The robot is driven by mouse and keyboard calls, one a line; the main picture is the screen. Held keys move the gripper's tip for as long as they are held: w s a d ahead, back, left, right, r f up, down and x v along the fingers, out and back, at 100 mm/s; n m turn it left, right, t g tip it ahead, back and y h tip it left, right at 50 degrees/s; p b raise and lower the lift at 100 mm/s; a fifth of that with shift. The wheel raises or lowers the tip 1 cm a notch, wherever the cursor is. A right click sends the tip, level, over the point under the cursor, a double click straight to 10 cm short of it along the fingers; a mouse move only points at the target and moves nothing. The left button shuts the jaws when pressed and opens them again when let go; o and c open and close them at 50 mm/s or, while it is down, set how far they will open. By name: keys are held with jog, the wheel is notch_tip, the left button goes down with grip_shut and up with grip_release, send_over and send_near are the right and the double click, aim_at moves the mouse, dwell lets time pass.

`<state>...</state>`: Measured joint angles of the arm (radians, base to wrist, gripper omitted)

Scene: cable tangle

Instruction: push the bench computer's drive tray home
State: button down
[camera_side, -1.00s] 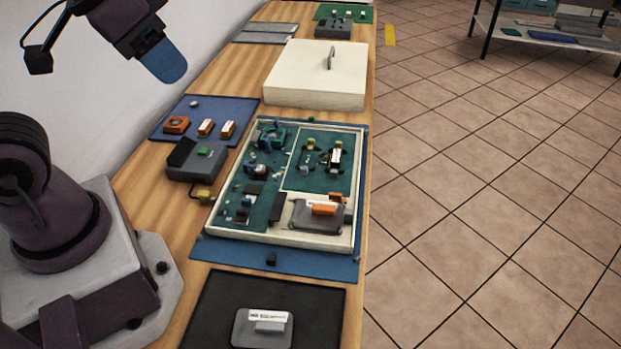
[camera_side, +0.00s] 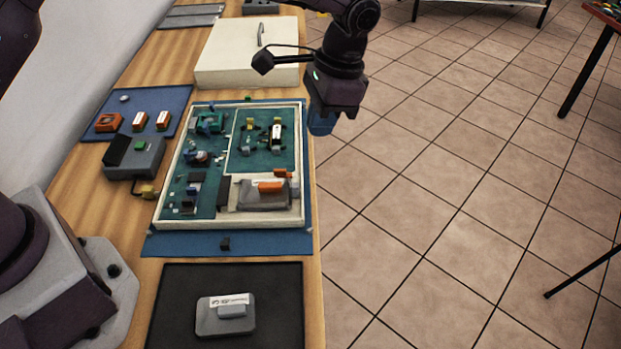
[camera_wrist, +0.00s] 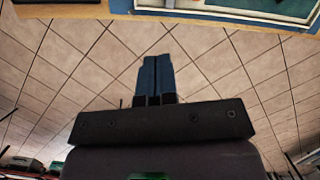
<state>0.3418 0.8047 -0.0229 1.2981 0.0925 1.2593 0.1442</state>
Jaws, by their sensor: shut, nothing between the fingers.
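The bench computer (camera_side: 163,180) is an open white-walled case with green boards, lying on a blue mat. What looks like its drive tray (camera_side: 258,200) is a grey piece with an orange part on top, in the case's near right corner. How far it sticks out I cannot tell. My gripper (camera_side: 322,122) has blue fingers pointing down, just right of the case's far right part, past the bench edge and apart from the tray. In the wrist view the fingers (camera_wrist: 155,78) are together and empty, over floor tiles; the tray is not seen there.
A white lid (camera_side: 245,65) with a handle lies behind the case. A grey box (camera_side: 135,158) and a blue mat with orange parts (camera_side: 108,122) are at left. A black mat (camera_side: 280,290) with a grey drive (camera_side: 225,318) is nearest. Right of the bench is open floor.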

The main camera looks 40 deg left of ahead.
aim_at(284, 193)
jog(key=w+d+f+m+g+y, duration=0.1)
jog(key=w+d+f+m, duration=0.2)
jog(key=w+d+f, duration=0.15)
jog(key=shift+y, duration=0.3)
jog(key=shift+s+a+f, duration=0.85)
jog(key=shift+a+f, duration=0.15)
jog(key=shift+f, duration=0.55)
jog(key=shift+s+a+f, duration=0.9)
jog(key=shift+a+f, duration=0.1)
jog(key=shift+f, duration=0.55)
jog(key=shift+s+a+f, duration=0.85)
jog(key=shift+a+f, duration=0.15)
jog(key=shift+f, duration=0.55)
jog(key=shift+s+a, duration=1.35)
jog(key=shift+s, duration=0.05)
jog(key=shift+w+d, duration=0.1)
